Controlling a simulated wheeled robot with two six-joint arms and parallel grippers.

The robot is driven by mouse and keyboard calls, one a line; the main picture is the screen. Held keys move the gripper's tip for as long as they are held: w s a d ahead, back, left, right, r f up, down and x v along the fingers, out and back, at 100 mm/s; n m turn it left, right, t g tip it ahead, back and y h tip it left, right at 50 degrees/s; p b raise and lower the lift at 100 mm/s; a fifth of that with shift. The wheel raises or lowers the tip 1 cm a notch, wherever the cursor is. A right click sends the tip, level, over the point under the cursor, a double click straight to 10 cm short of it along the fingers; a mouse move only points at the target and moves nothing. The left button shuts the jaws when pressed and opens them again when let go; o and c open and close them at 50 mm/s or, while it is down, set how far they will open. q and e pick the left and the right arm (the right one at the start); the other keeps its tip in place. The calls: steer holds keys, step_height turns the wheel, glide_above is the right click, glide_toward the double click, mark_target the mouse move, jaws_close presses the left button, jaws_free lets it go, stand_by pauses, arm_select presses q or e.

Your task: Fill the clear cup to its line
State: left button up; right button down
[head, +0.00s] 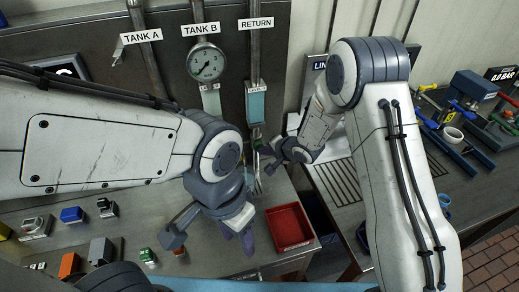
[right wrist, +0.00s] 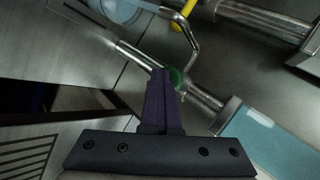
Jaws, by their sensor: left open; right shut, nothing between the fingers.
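In the right wrist view a clear, bluish rounded vessel (right wrist: 122,10), perhaps the clear cup, is cut off by the top edge; its line and level cannot be seen. A metal spout pipe (right wrist: 135,54) with a green part (right wrist: 177,80) runs below it. My right gripper (right wrist: 160,72) is shut and empty, its fingertips at the green part; I cannot tell whether they touch. In the head view my right gripper (head: 266,160) is at the pipe below the RETURN sight glass (head: 256,104). My left gripper (head: 209,242) is open and empty above the bench.
A pressure gauge (head: 206,62) hangs under the TANK B label. A red tray (head: 290,227) lies right of my left gripper. Several small coloured blocks, including a blue one (head: 72,214), stand at left.

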steer(key=shift+s+d, duration=0.3)
steer(key=shift+s, duration=0.65)
steer(key=shift+s+d+b, duration=0.1)
steer(key=shift+s+d, duration=0.15)
steer(key=shift+s, duration=0.55)
steer(key=shift+s+d+b, duration=0.1)
steer(key=shift+s+d, duration=0.2)
steer(key=shift+s, duration=0.55)
steer(key=shift+s+d+b, duration=0.1)
steer(key=shift+s+d, duration=0.15)
steer(key=shift+s, duration=0.55)
steer(key=shift+r, duration=0.1)
steer(key=s+d+r+n+g+h+b, duration=0.1)
steer(key=s+n, duration=0.4)
steer(key=s, duration=0.5)
steer(key=s+d+r+n+g+h+b, duration=0.1)
steer(key=s+r+n+g, duration=0.3)
steer(key=s, duration=0.6)
steer(key=s+d+r+n+g+h+b, duration=0.1)
steer(key=s+r+n, duration=0.4)
steer(key=s, duration=0.5)
steer(key=shift+s+d+n+g+h+b, duration=0.2)
steer(key=shift+n+g+h+b, duration=0.2)
steer(key=shift+g+h+b, duration=0.5)
